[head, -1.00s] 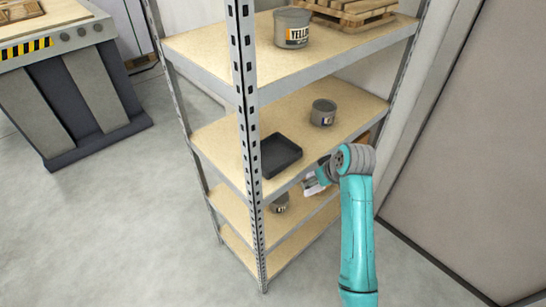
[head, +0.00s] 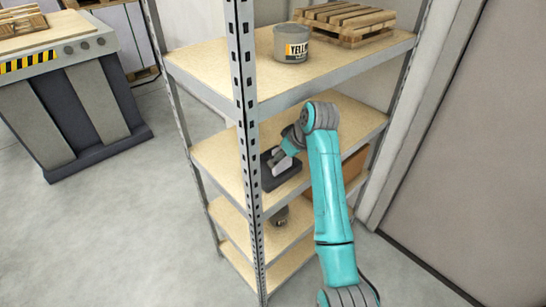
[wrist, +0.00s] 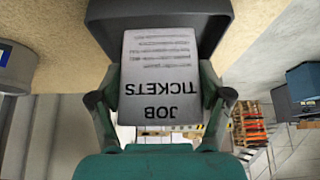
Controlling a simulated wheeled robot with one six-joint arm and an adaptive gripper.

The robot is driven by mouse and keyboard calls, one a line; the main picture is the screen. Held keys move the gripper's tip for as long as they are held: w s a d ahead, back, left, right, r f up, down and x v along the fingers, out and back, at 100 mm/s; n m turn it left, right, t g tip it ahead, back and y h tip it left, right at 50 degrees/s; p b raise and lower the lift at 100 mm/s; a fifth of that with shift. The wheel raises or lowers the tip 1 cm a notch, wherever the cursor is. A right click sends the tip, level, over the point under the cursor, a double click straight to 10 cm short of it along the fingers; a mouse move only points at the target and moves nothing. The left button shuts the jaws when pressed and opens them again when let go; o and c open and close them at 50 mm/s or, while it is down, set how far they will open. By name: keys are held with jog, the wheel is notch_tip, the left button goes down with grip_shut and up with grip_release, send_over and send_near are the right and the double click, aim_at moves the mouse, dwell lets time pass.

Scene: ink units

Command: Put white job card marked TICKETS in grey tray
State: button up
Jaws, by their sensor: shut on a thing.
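The white job card (wrist: 160,62) is between the fingers of my gripper (wrist: 160,108) in the wrist view, its print reading JOB TICKETS upside down. My gripper is shut on its near end. The dark grey tray (wrist: 212,25) lies behind the card, and the card's far end overlaps its inside in this view. In the head view, my gripper (head: 280,160) is at the tray (head: 268,182) on the middle shelf and covers part of it. I cannot tell whether the card touches the tray floor.
The shelf rack's front post (head: 246,140) stands just left of the tray. The upper shelf (head: 200,62) bears a YELLOW ink tin (head: 291,46) and a small pallet (head: 345,22). A grey tin (wrist: 15,65) stands beside the tray in the wrist view.

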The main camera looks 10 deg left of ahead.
jog(key=w+a+f, duration=0.2)
jog(key=a+f, duration=0.1)
jog(key=shift+w+a, duration=0.25)
jog(key=shift+w, duration=0.15)
jog(key=shift+f, duration=0.2)
jog(key=o, duration=1.1)
jog(key=shift+r, duration=0.15)
jog(key=shift+d+r, duration=0.1)
jog(key=shift+r, duration=0.2)
jog(key=s+d, duration=0.7)
jog(key=d, duration=0.2)
jog(key=shift+s+d+r, duration=0.2)
jog(key=shift+s+d, duration=0.1)
jog(key=shift+s, duration=0.05)
